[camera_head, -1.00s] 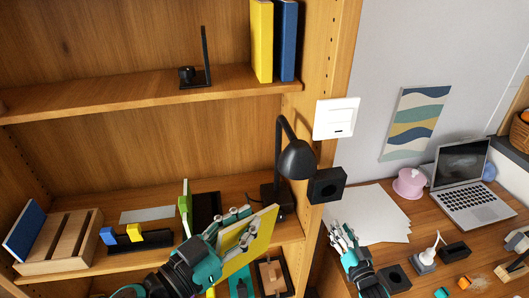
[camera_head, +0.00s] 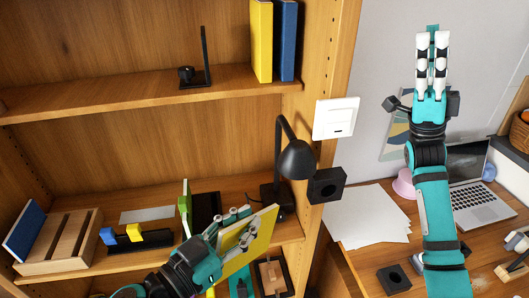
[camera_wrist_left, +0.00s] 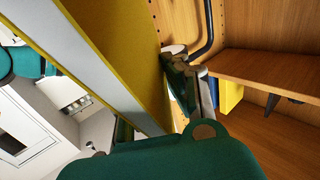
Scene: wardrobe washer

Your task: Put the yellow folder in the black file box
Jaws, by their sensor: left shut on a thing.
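The yellow folder (camera_head: 257,238) is gripped by my left gripper (camera_head: 228,232) in front of the lower shelf, tilted. In the left wrist view its yellow side and pale edge (camera_wrist_left: 95,75) fill the upper left, against the fingers (camera_wrist_left: 185,80). A black box-like piece (camera_head: 207,207) stands on the lower shelf beside an upright green piece (camera_head: 186,207); it looks like the file box, and the lamp is to its right. My right gripper (camera_head: 432,55) is raised in front of the wall, fingers straight and apart, holding nothing visible.
A black desk lamp (camera_head: 296,160) stands close right of the folder. A wooden rack (camera_head: 62,245) and a black holder with blocks (camera_head: 130,243) are to the left. Yellow (camera_head: 261,40) and blue (camera_head: 286,40) binders stand on the upper shelf. Papers (camera_head: 365,215) and a laptop (camera_head: 480,205) lie on the desk.

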